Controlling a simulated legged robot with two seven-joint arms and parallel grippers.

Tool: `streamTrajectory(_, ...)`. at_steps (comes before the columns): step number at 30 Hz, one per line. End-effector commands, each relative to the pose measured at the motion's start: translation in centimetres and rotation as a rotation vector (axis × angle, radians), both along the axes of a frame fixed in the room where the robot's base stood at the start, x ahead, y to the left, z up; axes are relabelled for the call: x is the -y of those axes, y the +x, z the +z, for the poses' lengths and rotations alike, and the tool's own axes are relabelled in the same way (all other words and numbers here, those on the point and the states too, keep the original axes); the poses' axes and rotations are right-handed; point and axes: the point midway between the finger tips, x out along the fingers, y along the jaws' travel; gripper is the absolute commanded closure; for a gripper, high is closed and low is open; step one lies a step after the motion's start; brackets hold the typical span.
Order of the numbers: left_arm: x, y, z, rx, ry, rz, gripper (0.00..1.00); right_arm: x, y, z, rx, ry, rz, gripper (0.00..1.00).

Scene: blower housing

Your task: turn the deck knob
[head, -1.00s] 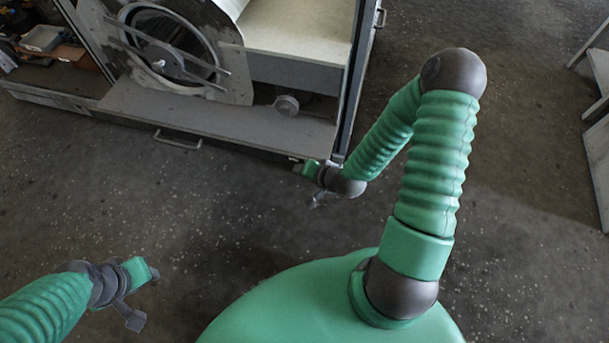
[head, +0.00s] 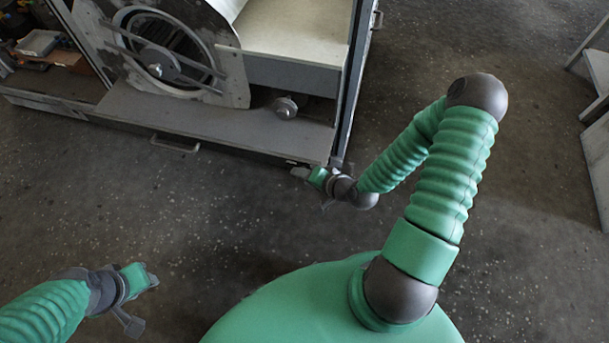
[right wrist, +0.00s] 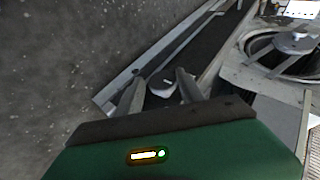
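The deck knob (head: 285,107) is a small round grey knob at the right part of the housing's grey front deck (head: 210,122). My right gripper (head: 308,180) is in front of the deck's front right corner, short of the knob and apart from it. In the right wrist view the fingers (right wrist: 160,88) are spread with nothing held, and the knob (right wrist: 163,88) shows beyond, in line with the gap between them. My left gripper (head: 147,300) is low at the left over the floor, with its fingers apart and empty, far from the knob.
The blower housing with its round opening (head: 165,55) stands behind the deck. A handle (head: 175,145) sticks out from the deck's front. An upright frame post (head: 352,90) stands right of the knob. The floor (head: 230,210) between my arms is clear.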

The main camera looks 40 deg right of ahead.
Motion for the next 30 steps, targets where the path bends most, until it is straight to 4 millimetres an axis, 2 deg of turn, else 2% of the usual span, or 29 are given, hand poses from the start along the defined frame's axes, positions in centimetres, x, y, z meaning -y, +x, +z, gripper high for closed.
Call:
streamTrajectory(1,0.0,0.0,0.0,0.000,0.000,0.000,0.64,0.0,0.0,0.0,0.001,-0.001,0.000,0.47)
streamTrajectory(3,0.0,0.0,0.0,0.000,0.000,0.000,0.64,0.0,0.1,0.1,0.002,0.000,0.000,0.41)
streamTrajectory(11,0.0,0.0,0.1,0.000,0.000,0.000,0.64,0.0,0.1,0.2,0.005,-0.002,0.001,0.41)
streamTrajectory(14,0.0,0.0,0.5,0.000,0.000,0.000,0.64,0.2,-0.4,0.8,0.005,-0.002,-0.001,0.41)
streamTrajectory(17,0.0,0.0,1.6,0.000,0.000,0.000,0.64,0.5,-1.7,2.2,0.004,-0.003,-0.002,0.41)
streamTrajectory(21,0.0,0.0,5.7,0.000,0.000,0.000,0.64,0.9,-4.2,5.3,0.003,0.001,-0.004,0.41)
streamTrajectory(30,0.0,0.0,12.8,0.000,0.000,0.000,0.64,1.9,-9.3,9.4,0.001,0.001,-0.005,0.41)
